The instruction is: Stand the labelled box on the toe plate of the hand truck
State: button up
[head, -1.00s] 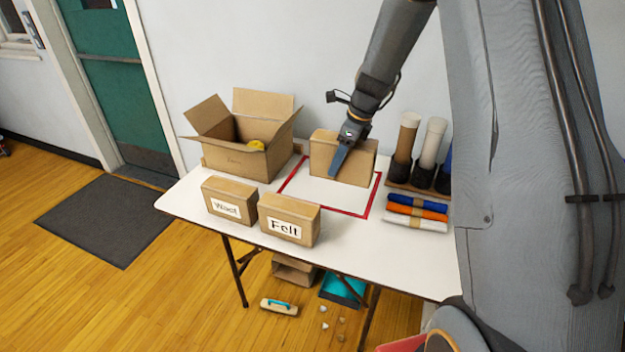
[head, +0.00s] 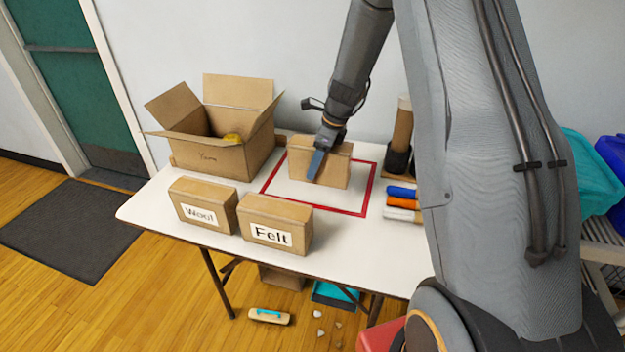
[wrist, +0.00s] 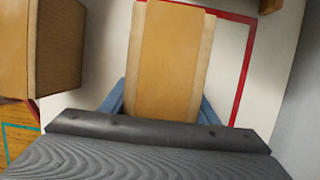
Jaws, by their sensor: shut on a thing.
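My gripper (head: 316,166) is shut on a plain brown cardboard box (head: 335,170), its blue fingers on the box's sides. The held box also fills the middle of the wrist view (wrist: 172,60). It is upright, over the red-taped rectangle on the table; I cannot tell whether it touches the tabletop. No label shows on the faces I see. Two labelled boxes stand at the table's front left: the Wool box (head: 203,206) and the Felt box (head: 277,224). I cannot make out the hand truck or its toe plate.
An open carton (head: 215,158) with something yellow inside stands left of the held box. Coloured rolls (head: 402,203) and upright tubes (head: 402,137) are at the right, partly behind my arm. A brush (head: 269,316) lies on the floor. A red object (head: 378,337) shows at the bottom.

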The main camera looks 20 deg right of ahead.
aim_at(316, 179)
jog(key=shift+f+p, duration=0.5)
jog(key=shift+f, duration=2.55)
jog(key=shift+f, duration=0.1)
jog(key=o, duration=1.5)
jog(key=shift+c, duration=0.2)
